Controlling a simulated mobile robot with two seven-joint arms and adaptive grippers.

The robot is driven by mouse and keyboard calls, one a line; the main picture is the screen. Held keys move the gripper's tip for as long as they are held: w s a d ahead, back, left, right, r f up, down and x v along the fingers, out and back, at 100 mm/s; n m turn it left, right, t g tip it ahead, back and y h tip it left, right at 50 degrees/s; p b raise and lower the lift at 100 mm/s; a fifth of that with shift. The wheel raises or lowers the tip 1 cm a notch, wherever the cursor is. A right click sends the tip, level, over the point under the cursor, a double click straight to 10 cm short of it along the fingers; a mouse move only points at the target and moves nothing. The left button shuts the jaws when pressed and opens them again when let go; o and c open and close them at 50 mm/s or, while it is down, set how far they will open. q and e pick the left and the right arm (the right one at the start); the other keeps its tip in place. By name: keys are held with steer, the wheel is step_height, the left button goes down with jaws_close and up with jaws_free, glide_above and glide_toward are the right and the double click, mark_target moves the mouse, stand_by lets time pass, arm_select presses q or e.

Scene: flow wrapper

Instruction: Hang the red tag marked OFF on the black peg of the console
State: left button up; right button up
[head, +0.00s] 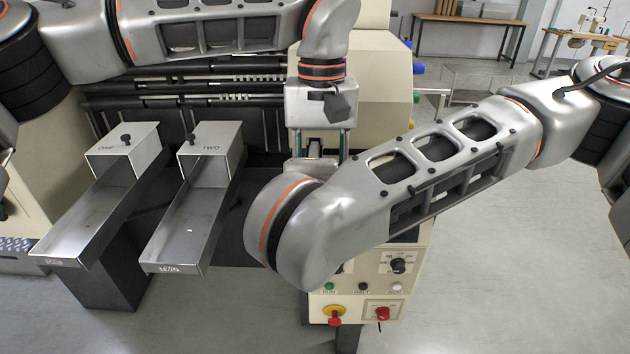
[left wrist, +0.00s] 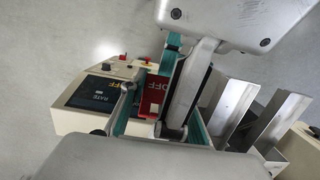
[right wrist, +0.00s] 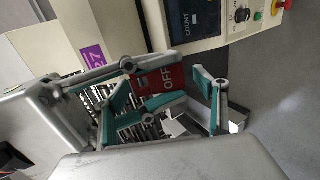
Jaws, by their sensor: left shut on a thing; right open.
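The red tag marked OFF shows in the left wrist view (left wrist: 153,97) and in the right wrist view (right wrist: 166,79). My left gripper (left wrist: 155,105) is shut on the tag; in the head view it points down beside the console. My right gripper (right wrist: 182,98) is open, with its teal fingers close to the tag and to the left gripper. The right fingers are mostly hidden behind my forearm in the head view. The cream console (head: 372,300) has dials and buttons; its display shows in the left wrist view (left wrist: 97,98). I cannot make out the black peg for certain.
Two metal trays with box ends stand at left, the left tray (head: 85,230) and the right tray (head: 185,235). A yellow-and-red emergency button (head: 334,314) and a red knob (head: 382,314) stick out of the console front. Floor at right is clear.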

steer(key=shift+w, duration=0.1)
steer(key=c, duration=1.2)
arm_select(q)
steer(key=o, duration=0.9)
steer(key=shift+r, duration=0.1)
